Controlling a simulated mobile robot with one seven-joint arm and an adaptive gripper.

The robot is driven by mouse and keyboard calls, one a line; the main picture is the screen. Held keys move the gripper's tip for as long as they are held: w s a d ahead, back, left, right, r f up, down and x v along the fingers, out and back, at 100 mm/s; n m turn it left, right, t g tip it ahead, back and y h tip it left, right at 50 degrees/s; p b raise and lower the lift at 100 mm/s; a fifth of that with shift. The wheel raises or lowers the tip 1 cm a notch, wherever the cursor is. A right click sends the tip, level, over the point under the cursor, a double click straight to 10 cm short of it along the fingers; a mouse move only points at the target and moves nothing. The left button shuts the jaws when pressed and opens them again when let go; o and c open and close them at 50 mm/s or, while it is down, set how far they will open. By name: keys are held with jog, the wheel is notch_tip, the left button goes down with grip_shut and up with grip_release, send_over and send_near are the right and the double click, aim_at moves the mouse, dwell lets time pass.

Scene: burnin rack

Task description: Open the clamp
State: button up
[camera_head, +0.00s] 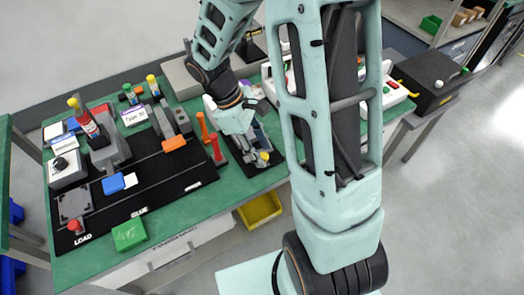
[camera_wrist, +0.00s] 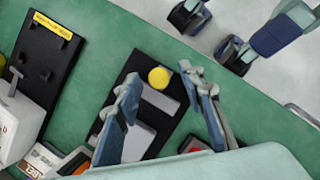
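The clamp stands on a black base plate on the green bench; its round yellow knob (camera_head: 264,156) shows in the head view, just below my gripper (camera_head: 247,140). In the wrist view the yellow knob (camera_wrist: 159,77) lies between the tips of my two spread fingers, with a gap on each side. My gripper (camera_wrist: 160,84) is open and empty there. Grey metal parts of the clamp show on the black plate (camera_wrist: 141,72) below the knob. My fingers and palm hide part of the clamp, so its lever position is hard to tell.
Red upright handles (camera_head: 211,137) stand just left of the clamp. A black mat (camera_head: 150,185) with a blue block (camera_head: 113,184) lies further left, and a green block (camera_head: 129,234) sits at the front edge. A yellow bin (camera_head: 260,209) is below the bench.

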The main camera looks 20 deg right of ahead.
jog(key=v, duration=1.1)
jog(key=shift+f, duration=0.1)
